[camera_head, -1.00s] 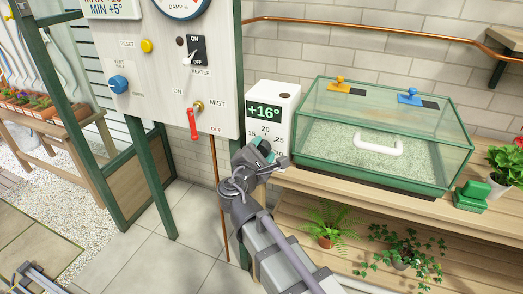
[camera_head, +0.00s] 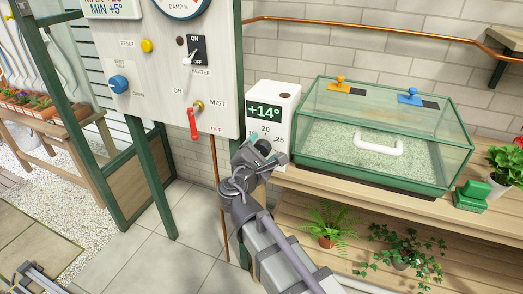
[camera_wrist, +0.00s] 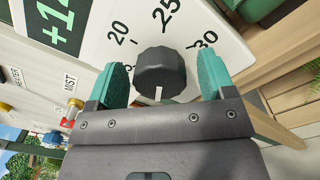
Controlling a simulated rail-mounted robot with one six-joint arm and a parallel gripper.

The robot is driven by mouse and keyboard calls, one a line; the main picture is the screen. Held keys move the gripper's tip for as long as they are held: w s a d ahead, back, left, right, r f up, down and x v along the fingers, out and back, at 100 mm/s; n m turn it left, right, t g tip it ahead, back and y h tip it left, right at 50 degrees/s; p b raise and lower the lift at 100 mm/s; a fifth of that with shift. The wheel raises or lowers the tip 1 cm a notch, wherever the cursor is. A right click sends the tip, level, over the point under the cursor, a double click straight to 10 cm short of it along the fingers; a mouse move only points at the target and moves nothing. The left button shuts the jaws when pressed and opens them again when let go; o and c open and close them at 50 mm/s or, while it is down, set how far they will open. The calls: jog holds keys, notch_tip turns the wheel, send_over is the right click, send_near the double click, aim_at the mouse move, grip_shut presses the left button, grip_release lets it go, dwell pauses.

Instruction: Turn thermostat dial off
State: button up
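The thermostat (camera_head: 287,95) is a white box on the wooden shelf, with a green display (camera_head: 264,111) reading +14°. Its black ribbed dial (camera_wrist: 160,72) fills the middle of the wrist view, below the printed 20, 25 and 30. A white mark on the dial points down in that view. My gripper (camera_wrist: 163,63) is open, with one teal finger on each side of the dial. Narrow gaps show between the fingers and the dial. In the head view my gripper (camera_head: 258,150) covers most of the dial and the lower scale.
A glass-lidded green case (camera_head: 378,180) stands close to the right of the thermostat. A control panel (camera_head: 165,65) with a red mist lever (camera_head: 194,123) and a heater switch (camera_head: 196,50) is at the left. Potted plants (camera_head: 325,226) stand on the lower shelf.

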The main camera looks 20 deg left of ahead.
jog(key=s, duration=1)
jog(key=shift+s+a, duration=0.4)
jog(key=shift+a, duration=0.05)
jog(key=shift+f, duration=0.1)
